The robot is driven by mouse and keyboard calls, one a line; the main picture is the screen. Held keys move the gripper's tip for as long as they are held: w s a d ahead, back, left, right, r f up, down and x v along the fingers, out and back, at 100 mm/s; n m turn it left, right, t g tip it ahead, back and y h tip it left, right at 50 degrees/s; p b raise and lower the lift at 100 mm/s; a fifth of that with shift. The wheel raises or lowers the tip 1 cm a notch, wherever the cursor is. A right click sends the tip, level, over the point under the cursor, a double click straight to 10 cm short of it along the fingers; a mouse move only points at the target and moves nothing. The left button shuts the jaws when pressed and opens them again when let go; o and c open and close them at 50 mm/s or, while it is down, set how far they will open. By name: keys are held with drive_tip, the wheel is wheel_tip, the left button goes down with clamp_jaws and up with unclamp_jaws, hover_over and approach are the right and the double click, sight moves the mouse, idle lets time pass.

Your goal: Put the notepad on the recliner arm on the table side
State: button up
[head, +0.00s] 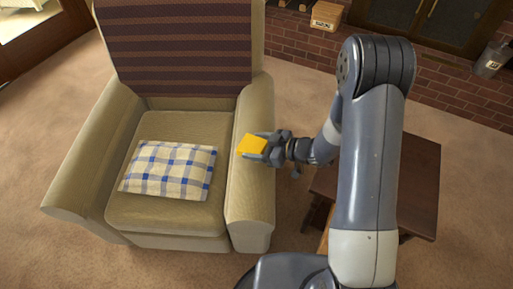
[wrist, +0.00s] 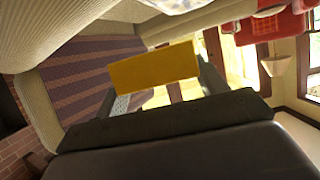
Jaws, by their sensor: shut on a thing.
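The notepad (head: 252,145) is a small yellow-orange block in the head view. My gripper (head: 262,150) is shut on it. It shows over the recliner's right arm (head: 253,195), the arm on the side of the dark wooden table (head: 415,180). I cannot tell whether the notepad touches the arm or is held above it. In the wrist view the notepad (wrist: 153,67) spans the space between the two fingers (wrist: 160,85). The recliner (head: 165,118) is beige with a dark striped throw over its back. My arm hides much of the table.
A blue-and-white checked cushion (head: 170,171) lies on the recliner seat. A brick hearth (head: 310,52) with a cardboard box (head: 326,16) and a metal bucket (head: 491,60) is at the back right. Carpet lies between the recliner and the table.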

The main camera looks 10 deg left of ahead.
drive_tip(key=shift+f+b, duration=0.35)
drive_tip(key=shift+f, duration=2.5)
drive_tip(key=shift+f, duration=0.1)
drive_tip(key=shift+f, duration=0.15)
drive_tip(key=o, duration=1)
drive_tip(key=shift+d+r, duration=0.15)
drive_tip(key=shift+r, duration=0.25)
drive_tip(key=p+v, duration=0.1)
drive_tip(key=v, duration=1)
drive_tip(key=shift+s+d+r, duration=0.1)
drive_tip(key=shift+s+d, duration=0.05)
drive_tip(key=shift+d, duration=0.2)
